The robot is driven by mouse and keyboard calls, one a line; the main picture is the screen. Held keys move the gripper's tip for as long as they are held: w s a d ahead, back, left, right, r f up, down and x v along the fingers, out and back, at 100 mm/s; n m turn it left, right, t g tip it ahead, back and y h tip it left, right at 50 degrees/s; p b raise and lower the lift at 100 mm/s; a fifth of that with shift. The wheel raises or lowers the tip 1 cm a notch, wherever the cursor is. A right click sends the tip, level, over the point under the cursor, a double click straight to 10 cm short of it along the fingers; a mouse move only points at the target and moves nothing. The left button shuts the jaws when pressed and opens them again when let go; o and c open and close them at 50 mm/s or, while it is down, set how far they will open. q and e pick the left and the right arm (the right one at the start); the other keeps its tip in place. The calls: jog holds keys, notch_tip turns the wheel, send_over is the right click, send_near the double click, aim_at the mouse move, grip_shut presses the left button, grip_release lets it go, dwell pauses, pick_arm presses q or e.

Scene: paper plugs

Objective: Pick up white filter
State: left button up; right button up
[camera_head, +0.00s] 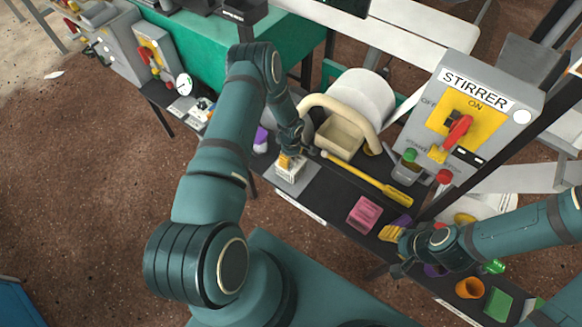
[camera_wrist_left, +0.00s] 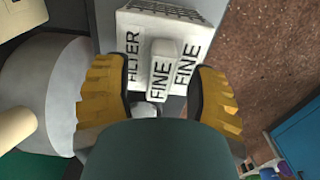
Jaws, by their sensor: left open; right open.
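The white filter (camera_wrist_left: 190,48) is a pale block with dark FILTER and FINE lettering and a raised ridge. In the head view the filter (camera_head: 291,172) sits on a small grey plate on the dark bench. My left gripper (camera_wrist_left: 158,95) is open, its yellow fingers on either side of the filter's near part. In the head view my left gripper (camera_head: 290,158) is right over the filter and hides part of it. Whether the fingers touch it I cannot tell. My right gripper (camera_head: 392,250) is open, low at the right, away from the filter.
A beige basket (camera_head: 340,137) with a thick handle stands right of the filter. A yellow-handled tool (camera_head: 368,180) and a pink block (camera_head: 364,214) lie further right. The grey STIRRER box (camera_head: 462,125) rises behind. A purple-and-white item (camera_head: 260,140) is to the left.

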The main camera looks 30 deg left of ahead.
pick_arm(q)
jog(key=shift+f, duration=0.25)
grip_shut()
